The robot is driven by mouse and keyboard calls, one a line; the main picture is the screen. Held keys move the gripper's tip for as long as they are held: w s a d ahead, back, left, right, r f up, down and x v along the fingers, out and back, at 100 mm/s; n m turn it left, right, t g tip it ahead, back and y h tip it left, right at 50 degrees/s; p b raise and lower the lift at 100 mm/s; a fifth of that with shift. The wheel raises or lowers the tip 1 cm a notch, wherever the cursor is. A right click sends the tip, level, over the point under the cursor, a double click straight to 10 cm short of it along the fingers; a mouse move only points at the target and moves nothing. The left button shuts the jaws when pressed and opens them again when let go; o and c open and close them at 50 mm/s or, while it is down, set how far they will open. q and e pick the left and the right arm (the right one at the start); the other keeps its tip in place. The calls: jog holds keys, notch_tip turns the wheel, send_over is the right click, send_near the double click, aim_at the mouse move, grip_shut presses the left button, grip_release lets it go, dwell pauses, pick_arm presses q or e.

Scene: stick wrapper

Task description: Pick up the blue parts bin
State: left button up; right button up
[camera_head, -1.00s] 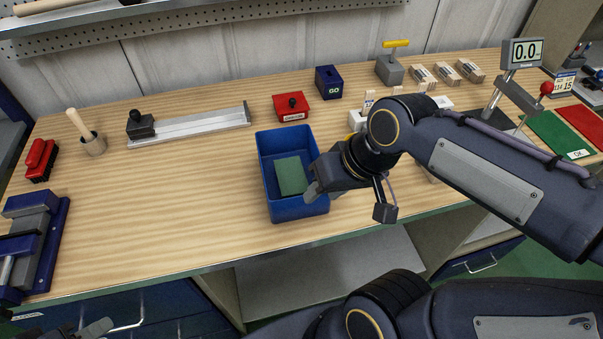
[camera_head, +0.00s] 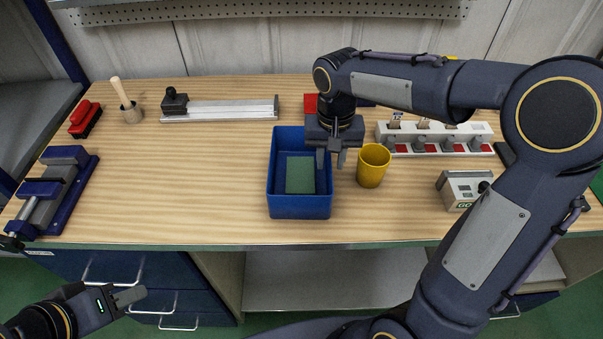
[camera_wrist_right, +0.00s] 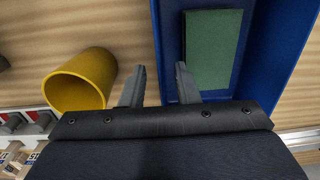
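The blue parts bin (camera_head: 300,207) stands on the workbench, with a green block (camera_head: 300,175) lying inside it. My right gripper (camera_head: 331,159) is open at the bin's right wall. In the right wrist view its fingertips (camera_wrist_right: 160,82) are apart, one on each side of the wall of the bin (camera_wrist_right: 285,75). I cannot tell whether either finger touches the wall. My left gripper (camera_head: 128,297) is low at the left, in front of the bench and away from the bin; its finger gap is not clear.
A yellow cup (camera_head: 373,168) stands close to the right of the bin and my right gripper. A white rack (camera_head: 435,139) and a grey box (camera_head: 462,190) are further right. A blue vise (camera_head: 55,195) is at the left.

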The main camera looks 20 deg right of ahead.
jog(key=shift+f, duration=1.35)
grip_shut()
jog(key=shift+r, duration=0.2)
